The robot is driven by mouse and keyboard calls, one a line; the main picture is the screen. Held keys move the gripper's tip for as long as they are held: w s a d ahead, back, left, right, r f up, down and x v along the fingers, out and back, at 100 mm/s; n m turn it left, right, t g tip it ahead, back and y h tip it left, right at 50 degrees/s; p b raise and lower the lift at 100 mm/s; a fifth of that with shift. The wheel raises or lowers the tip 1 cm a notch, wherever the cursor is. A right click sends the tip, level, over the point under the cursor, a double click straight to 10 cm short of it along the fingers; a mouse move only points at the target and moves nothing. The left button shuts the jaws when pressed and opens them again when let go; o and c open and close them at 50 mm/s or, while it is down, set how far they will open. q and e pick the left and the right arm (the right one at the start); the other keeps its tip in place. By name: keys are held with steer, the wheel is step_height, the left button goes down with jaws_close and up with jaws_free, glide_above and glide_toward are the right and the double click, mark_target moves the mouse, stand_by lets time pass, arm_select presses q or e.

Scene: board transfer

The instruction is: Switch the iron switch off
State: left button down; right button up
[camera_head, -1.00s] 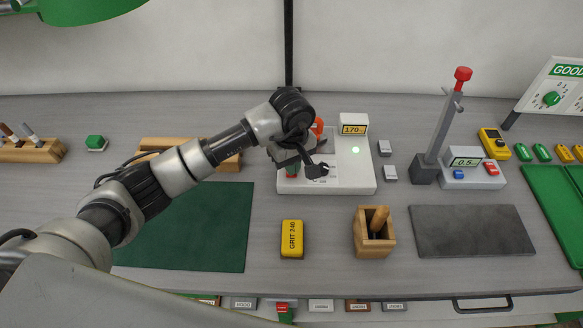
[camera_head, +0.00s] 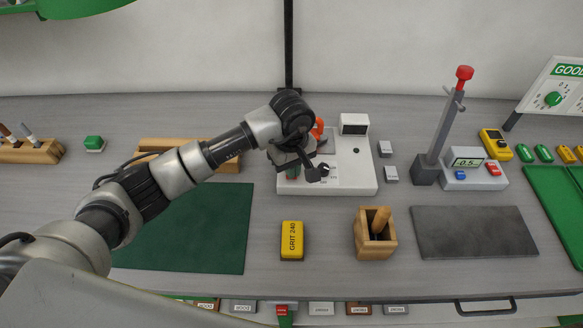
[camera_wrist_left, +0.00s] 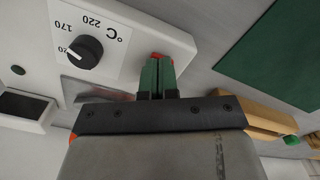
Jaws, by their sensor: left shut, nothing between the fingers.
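The white iron station (camera_head: 355,183) stands at the back middle of the bench. Its display (camera_head: 354,124) is dark, and the small round lamp (camera_head: 356,150) is unlit. A black dial (camera_head: 317,173) with a °C scale shows also in the wrist view (camera_wrist_left: 85,52). My left gripper (camera_head: 292,173) is over the left part of the station. Its green fingers (camera_wrist_left: 156,78) are shut with nothing between them. A bit of red (camera_wrist_left: 156,56) shows at their tips, perhaps the switch, which is mostly hidden by the fingers. My right gripper is not in view.
An orange object (camera_head: 318,126) stands behind my wrist. A yellow grit block (camera_head: 292,240) and a wooden box (camera_head: 375,245) lie in front. A post with a red top (camera_head: 442,125) stands to the right. A green mat (camera_head: 195,230) lies under my arm.

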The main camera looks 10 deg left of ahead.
arm_select(q)
steer(key=shift+w+r+p, duration=0.1)
steer(key=shift+r+p, duration=0.2)
steer(key=shift+r, duration=0.4)
steer(key=shift+r+p, duration=1)
steer(key=shift+r, duration=1.65)
